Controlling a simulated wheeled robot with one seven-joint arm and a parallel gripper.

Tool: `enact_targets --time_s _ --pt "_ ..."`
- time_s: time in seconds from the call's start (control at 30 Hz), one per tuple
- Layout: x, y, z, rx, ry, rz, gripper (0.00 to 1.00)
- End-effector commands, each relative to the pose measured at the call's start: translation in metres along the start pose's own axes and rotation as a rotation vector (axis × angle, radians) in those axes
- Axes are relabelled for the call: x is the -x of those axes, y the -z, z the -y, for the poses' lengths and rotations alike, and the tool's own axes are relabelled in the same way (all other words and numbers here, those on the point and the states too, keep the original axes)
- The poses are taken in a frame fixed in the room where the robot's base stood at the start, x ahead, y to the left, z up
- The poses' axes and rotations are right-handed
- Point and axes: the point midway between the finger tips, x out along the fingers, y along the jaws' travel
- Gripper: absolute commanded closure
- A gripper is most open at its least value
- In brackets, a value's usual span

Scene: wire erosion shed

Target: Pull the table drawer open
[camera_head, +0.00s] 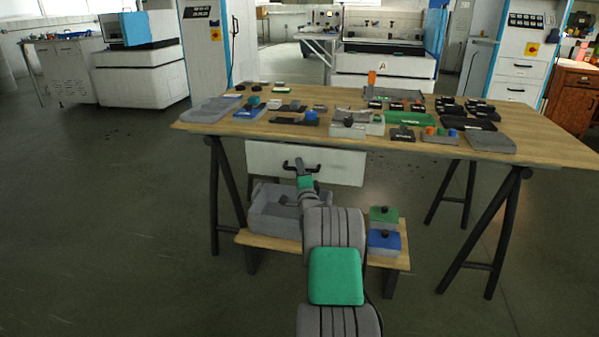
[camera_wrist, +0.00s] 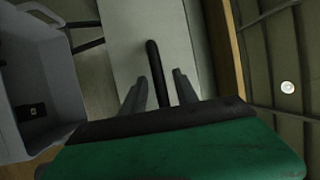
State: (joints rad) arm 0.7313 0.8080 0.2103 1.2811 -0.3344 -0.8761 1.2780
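The wooden table (camera_head: 553,147) has a pale drawer (camera_head: 343,166) under its top. I cannot tell whether the drawer stands slightly out; no inside shows. A dark bar handle (camera_head: 315,168) is on its front, partly hidden by my gripper (camera_head: 299,166). In the wrist view, the drawer front (camera_wrist: 130,25) is ahead and the black handle (camera_wrist: 154,68) runs between the two fingers of my gripper (camera_wrist: 160,80). The fingers are apart, one on each side of the handle, with gaps visible. I see no firm contact.
A grey crate (camera_head: 273,222) sits on the low shelf (camera_head: 320,250), left of my arm. Green (camera_head: 383,215) and blue (camera_head: 384,243) lidded boxes stand on its right. Many small parts and trays cover the tabletop. Black trestle legs (camera_head: 488,225) flank the drawer.

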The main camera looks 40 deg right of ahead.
Motion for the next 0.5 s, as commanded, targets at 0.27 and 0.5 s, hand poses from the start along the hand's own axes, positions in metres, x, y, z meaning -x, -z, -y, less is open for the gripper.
enact_targets --time_s 0.27,0.5 --pt "0.0002 -0.0002 0.0003 0.000 0.000 0.000 0.82" --pt "0.0003 -0.0003 0.0003 0.000 0.000 0.001 1.00"
